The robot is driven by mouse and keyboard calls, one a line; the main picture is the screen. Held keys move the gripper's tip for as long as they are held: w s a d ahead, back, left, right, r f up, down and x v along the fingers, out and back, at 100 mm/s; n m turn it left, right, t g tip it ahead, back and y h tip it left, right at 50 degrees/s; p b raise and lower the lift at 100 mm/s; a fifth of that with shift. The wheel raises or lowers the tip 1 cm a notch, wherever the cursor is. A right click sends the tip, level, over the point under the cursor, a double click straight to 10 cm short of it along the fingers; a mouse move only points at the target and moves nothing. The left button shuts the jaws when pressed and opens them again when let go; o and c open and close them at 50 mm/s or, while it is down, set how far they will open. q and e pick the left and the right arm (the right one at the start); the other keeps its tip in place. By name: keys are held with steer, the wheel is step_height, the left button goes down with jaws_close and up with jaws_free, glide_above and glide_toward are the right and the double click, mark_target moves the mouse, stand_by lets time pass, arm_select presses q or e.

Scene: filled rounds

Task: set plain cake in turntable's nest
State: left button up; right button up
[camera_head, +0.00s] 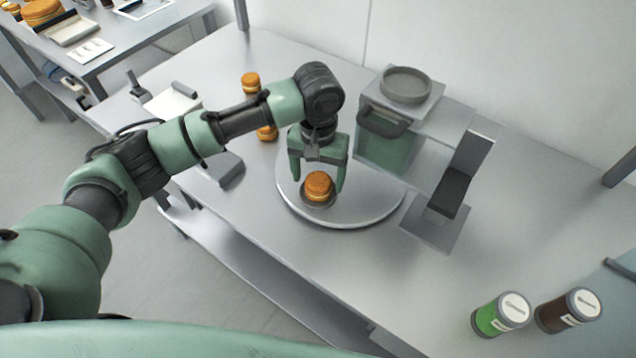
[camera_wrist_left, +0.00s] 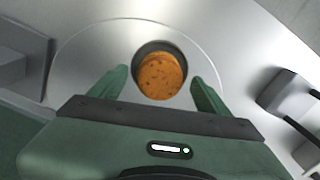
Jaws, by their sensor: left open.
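The plain cake (camera_head: 319,184) is round and orange-brown. It stands upright at the dark round nest (camera_head: 319,203) on the grey turntable (camera_head: 365,212); I cannot tell if it is fully seated. In the left wrist view the cake (camera_wrist_left: 162,77) covers most of the nest (camera_wrist_left: 148,50), whose dark rim shows on its far and left sides. My left gripper (camera_head: 317,187) is open, pointing down, with one finger on each side of the cake and gaps visible in the left wrist view (camera_wrist_left: 160,85). My right gripper is not in view.
More orange cakes (camera_head: 251,81) stand behind my left arm. A machine with a round dish (camera_head: 407,84) on top and a grey upright stand (camera_head: 455,190) are right of the turntable. A green jar (camera_head: 500,315) and a brown jar (camera_head: 568,311) stand at the front right.

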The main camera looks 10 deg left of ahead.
mark_target(319, 181)
arm_select(q)
step_height(319, 181, up, 8)
steer(key=shift+d+r+b, duration=0.1)
steer(key=shift+b, duration=0.75)
steer(key=shift+r, duration=0.65)
steer(key=shift+f, duration=0.15)
